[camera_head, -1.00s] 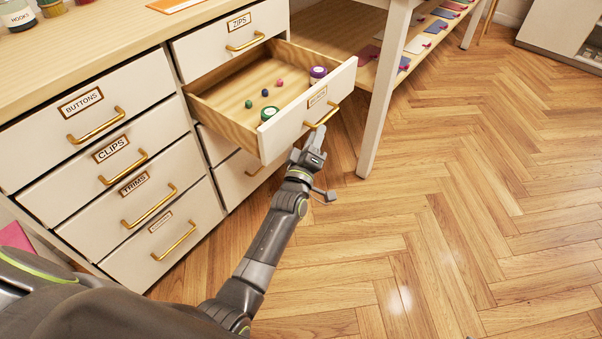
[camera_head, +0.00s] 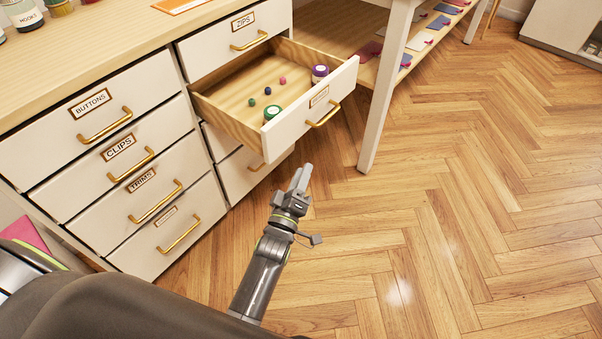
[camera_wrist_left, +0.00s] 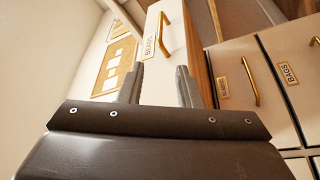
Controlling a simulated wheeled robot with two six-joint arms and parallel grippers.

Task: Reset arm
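My left gripper (camera_head: 299,178) is in front of and below the open drawer (camera_head: 310,116), clear of its gold handle (camera_head: 323,116). In the left wrist view the two fingers of the left gripper (camera_wrist_left: 160,72) stand apart with nothing between them. That view also shows a drawer front with a gold handle (camera_wrist_left: 163,34) beyond the fingertips. The left arm (camera_head: 258,275) reaches in from the bottom of the head view. My right gripper is not in view.
The open drawer holds a green-lidded jar (camera_head: 271,113), a purple-lidded jar (camera_head: 320,73) and several small beads. Closed drawers, such as the clips drawer (camera_head: 100,160), are on the left. A white table leg (camera_head: 378,110) stands right of the drawer. The wooden floor (camera_head: 450,220) is clear.

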